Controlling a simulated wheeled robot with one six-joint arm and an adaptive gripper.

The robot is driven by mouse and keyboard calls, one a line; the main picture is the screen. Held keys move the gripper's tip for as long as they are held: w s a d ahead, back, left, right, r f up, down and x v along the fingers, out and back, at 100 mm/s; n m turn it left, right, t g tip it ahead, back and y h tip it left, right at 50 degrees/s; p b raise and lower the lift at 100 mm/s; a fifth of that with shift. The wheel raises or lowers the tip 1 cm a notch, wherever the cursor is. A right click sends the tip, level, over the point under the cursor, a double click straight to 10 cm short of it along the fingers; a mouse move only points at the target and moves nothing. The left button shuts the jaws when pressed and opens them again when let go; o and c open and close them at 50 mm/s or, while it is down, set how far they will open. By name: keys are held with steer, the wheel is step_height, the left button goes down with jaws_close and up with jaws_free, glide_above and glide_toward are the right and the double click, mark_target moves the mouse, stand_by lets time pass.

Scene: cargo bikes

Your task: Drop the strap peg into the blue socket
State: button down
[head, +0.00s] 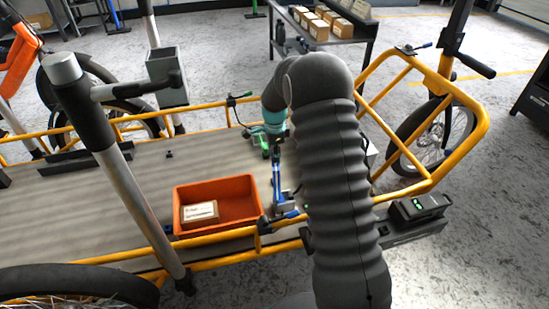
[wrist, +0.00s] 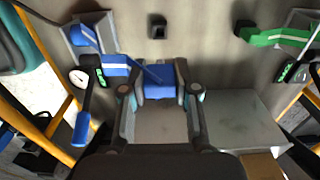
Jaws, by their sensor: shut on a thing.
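In the wrist view my gripper (wrist: 160,84) is shut on a blue strap peg (wrist: 160,91), which sits between the two fingers. A blue strap (wrist: 117,63) runs from the upper left to the peg. A blue fitting (wrist: 84,36), probably the blue socket, stands on a grey plate up and left of my gripper, apart from the peg. Its opening cannot be made out. In the head view a blue-and-white strap (head: 277,180) lies on the bike deck.
A green fitting (wrist: 275,38) is at the upper right of the wrist view. A small black square fitting (wrist: 157,30) is on the deck ahead. A blue-handled lever (wrist: 82,128) is at left. An orange bin (head: 245,190) with a box stands on the deck; yellow rails (head: 215,255) edge it.

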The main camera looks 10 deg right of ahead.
steer(key=shift+r+p, duration=1.05)
steer(key=shift+r, duration=0.8)
stand_by(0.6)
